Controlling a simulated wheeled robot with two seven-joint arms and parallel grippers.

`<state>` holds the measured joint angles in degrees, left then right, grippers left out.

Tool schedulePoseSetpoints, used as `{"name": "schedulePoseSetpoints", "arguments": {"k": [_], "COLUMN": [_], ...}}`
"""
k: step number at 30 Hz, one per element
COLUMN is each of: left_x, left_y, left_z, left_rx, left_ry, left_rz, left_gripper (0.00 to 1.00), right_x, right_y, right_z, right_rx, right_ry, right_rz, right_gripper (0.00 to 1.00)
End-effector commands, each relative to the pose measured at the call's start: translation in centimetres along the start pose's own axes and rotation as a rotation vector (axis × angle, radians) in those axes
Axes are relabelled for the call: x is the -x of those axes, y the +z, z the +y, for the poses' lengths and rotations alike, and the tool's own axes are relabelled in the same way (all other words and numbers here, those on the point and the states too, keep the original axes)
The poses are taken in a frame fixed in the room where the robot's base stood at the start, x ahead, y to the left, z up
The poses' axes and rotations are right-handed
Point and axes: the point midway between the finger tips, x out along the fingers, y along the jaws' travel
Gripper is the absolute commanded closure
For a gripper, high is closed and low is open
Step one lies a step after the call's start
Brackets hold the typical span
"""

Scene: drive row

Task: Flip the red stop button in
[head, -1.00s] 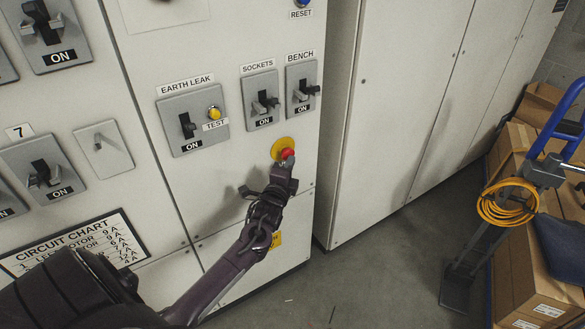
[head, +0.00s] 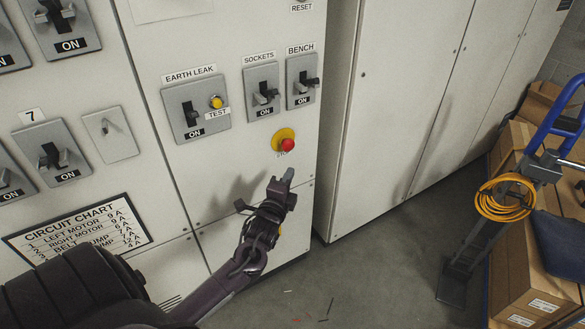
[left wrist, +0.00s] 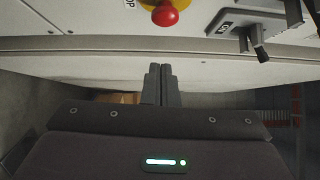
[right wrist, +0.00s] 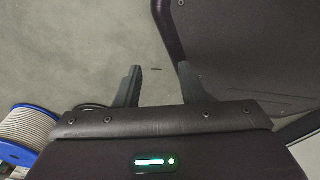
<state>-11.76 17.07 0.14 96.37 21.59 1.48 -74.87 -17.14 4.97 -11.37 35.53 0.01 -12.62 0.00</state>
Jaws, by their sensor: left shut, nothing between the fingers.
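The red stop button (head: 288,145) sits on a yellow round plate (head: 278,137) low on the cabinet front, below the SOCKETS and BENCH switches. It also shows at the top of the left wrist view (left wrist: 165,14). My left gripper (head: 289,174) is shut and empty, a little below the button and apart from it. In the left wrist view its fingers (left wrist: 159,84) lie together with nothing between them. My right gripper (right wrist: 158,82) shows only in the right wrist view, open and empty, with floor behind it.
The EARTH LEAK switch (head: 191,114) with its yellow test button (head: 216,102), the SOCKETS switch (head: 264,95) and the BENCH switch (head: 305,84) stick out above. Cartons (head: 530,270) and a blue hand truck (head: 560,120) stand at right. A cable reel (right wrist: 27,133) is near my right gripper.

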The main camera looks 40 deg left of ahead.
Motion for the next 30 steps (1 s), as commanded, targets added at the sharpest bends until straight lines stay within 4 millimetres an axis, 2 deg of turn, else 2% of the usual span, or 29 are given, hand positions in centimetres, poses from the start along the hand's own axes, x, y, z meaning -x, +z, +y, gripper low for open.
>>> {"name": "schedulePoseSetpoints", "arguments": {"k": [3, 9, 27, 30], "left_x": [2.2, 4.0, 4.3, 4.4], "left_y": [-0.1, -0.1, -0.1, -0.2], "left_z": [0.2, 0.1, 0.1, 0.7], "left_rx": [0.0, 0.0, 0.001, 0.009], "left_ry": [0.003, 0.002, 0.001, 0.015], "left_rz": [0.002, 0.002, 0.002, 0.003], "left_gripper": [1.0, 1.0, 1.0, 1.0], "right_x": [-0.2, -0.3, -0.3, -0.3], "right_y": [-0.5, -0.4, 0.1, 0.1], "right_z": [-1.2, -1.3, -0.3, -0.3], "right_rx": [-0.004, -0.003, 0.0, 0.0], "right_ry": [-0.015, -0.015, -0.004, -0.004], "right_rz": [0.008, 0.007, -0.001, -0.001], "right_gripper": [0.64, 0.64, 0.64, 0.64]}}
